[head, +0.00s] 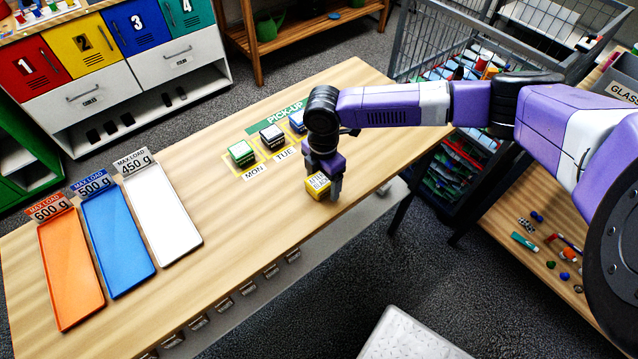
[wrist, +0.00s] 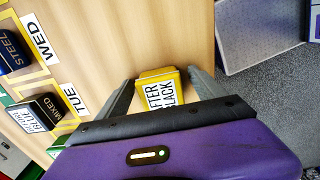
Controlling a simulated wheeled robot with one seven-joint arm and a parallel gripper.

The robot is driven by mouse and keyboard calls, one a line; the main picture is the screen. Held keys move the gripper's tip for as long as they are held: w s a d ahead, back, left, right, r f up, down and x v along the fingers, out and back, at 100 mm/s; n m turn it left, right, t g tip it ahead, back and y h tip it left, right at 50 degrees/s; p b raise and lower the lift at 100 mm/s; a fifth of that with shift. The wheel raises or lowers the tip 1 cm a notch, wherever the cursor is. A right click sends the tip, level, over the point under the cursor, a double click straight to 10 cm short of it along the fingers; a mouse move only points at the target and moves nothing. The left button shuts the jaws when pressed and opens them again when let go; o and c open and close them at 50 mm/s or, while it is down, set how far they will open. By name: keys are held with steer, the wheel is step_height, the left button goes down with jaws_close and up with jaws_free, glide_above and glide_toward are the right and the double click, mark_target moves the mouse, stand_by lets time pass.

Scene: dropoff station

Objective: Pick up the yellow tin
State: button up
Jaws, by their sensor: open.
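The yellow tin (head: 318,186) stands on the wooden table (head: 245,210) near its front edge. It has a white label with black lettering; in the wrist view the label on the tin (wrist: 161,90) reads in part "AFTER BLACK". My gripper (head: 328,180) is directly over the tin, pointing down. In the wrist view my gripper (wrist: 160,84) is open, with one finger on each side of the tin. The tin's lower part is hidden behind my gripper's body in that view. I cannot tell whether the fingers touch it.
Pick-up spots hold a green tin (head: 242,153), a black tin (head: 272,137) and a blue tin (head: 297,121). Orange (head: 70,270), blue (head: 117,243) and white (head: 160,213) trays lie at left. A wire cart (head: 440,50) stands behind my arm. The table between is clear.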

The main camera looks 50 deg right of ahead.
steer(key=shift+c, duration=0.5)
steer(key=c, duration=1.4)
